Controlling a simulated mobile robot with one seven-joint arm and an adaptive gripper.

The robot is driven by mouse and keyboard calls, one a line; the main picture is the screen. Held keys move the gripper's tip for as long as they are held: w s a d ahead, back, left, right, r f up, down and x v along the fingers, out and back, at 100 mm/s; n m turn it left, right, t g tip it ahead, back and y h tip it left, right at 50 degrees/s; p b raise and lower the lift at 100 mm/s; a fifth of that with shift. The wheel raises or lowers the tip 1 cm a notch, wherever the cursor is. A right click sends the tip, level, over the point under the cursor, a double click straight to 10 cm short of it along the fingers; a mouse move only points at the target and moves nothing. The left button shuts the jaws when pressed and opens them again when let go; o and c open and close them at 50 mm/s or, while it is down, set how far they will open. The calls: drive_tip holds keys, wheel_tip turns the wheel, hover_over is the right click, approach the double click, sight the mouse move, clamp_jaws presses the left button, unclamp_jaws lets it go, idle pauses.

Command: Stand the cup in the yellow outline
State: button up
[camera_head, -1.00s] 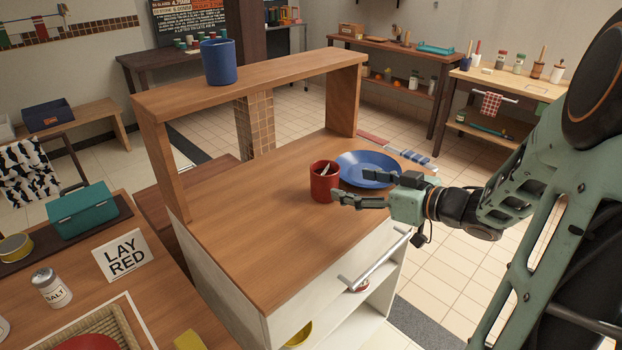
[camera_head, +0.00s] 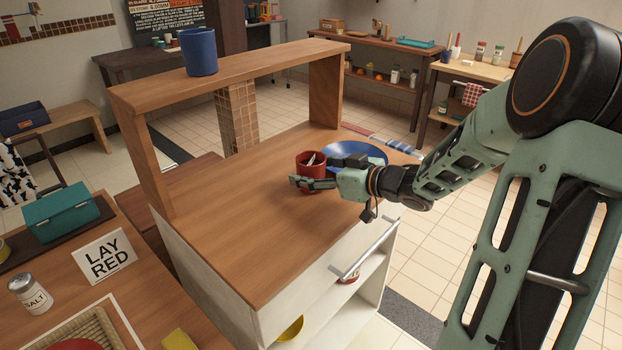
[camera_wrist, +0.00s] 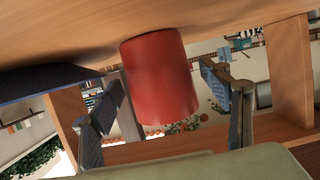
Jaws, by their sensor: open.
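A red cup (camera_head: 311,160) stands on the wooden counter (camera_head: 235,220), with something pale sticking out of its top. My gripper (camera_head: 312,171) reaches in from the right, low over the counter, with its fingers at the cup. In the wrist view the red cup (camera_wrist: 160,75) appears upside down between the two spread fingers, with a visible gap on each side. My gripper is open and not closed on it. A blue cup (camera_head: 199,52) stands on the raised shelf (camera_head: 255,67) above the counter. No yellow outline shows in these views.
A blue plate (camera_head: 370,150) lies just behind my gripper, close to the red cup. The shelf's uprights border the counter's far side. A drawer handle (camera_head: 362,250) juts from the front. The counter's left and front parts are clear. A "LAY RED" sign (camera_head: 104,255) stands at left.

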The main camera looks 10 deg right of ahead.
drive_tip(key=shift+w+a+f, duration=0.15)
drive_tip(key=shift+w+a, duration=0.1)
drive_tip(key=shift+c, duration=0.3)
drive_tip(key=c, duration=1.5)
